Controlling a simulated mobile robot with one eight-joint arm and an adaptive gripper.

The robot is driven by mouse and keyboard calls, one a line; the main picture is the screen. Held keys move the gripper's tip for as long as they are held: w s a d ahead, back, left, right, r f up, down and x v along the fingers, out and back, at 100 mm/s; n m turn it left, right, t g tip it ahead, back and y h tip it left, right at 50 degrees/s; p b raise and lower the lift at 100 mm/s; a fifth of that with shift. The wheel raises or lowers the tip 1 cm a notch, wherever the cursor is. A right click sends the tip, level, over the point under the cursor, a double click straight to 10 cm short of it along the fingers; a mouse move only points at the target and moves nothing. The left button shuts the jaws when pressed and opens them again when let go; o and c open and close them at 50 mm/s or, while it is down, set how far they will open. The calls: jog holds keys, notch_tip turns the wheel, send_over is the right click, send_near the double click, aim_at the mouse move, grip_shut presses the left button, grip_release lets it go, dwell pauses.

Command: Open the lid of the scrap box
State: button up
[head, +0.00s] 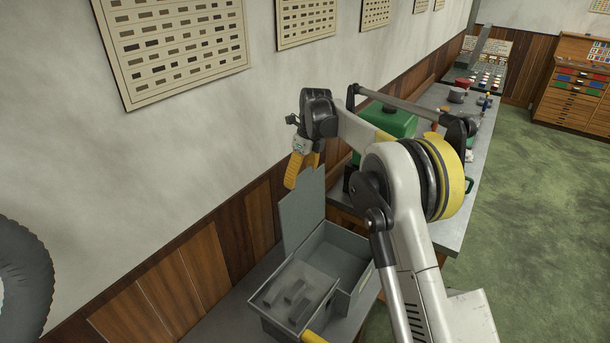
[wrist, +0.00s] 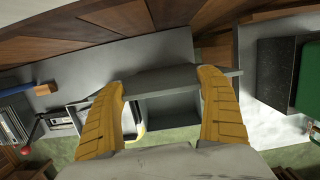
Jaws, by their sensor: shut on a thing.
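The scrap box appears to be the grey box (head: 342,245) at the lower middle of the head view. Its flat grey lid (head: 302,210) stands raised, almost upright, on the wall side, and the box's inside shows. My gripper (head: 294,180), with yellow fingers, is at the lid's top edge. In the wrist view my gripper (wrist: 163,85) is shut on the lid (wrist: 165,80), whose grey edge spans between the two fingers. The exact finger contact is partly hidden in the head view.
A grey tray (head: 268,297) with several dark grey pieces sits at the box's near left. A green case (head: 390,122) stands on the workbench (head: 452,213) behind my arm. The wood-panelled wall (head: 195,262) is close on the left. Open green floor (head: 545,230) lies right.

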jog(key=shift+w+a+f, duration=0.1)
jog(key=shift+w+a, duration=0.1)
jog(key=shift+a, duration=0.1)
jog(key=o, duration=1.2)
notch_tip(320, 180, up, 12)
jog(key=s+d, duration=0.1)
jog(key=shift+s+d, duration=0.15)
jog(key=shift+d, duration=0.2)
jog(key=shift+f, duration=0.15)
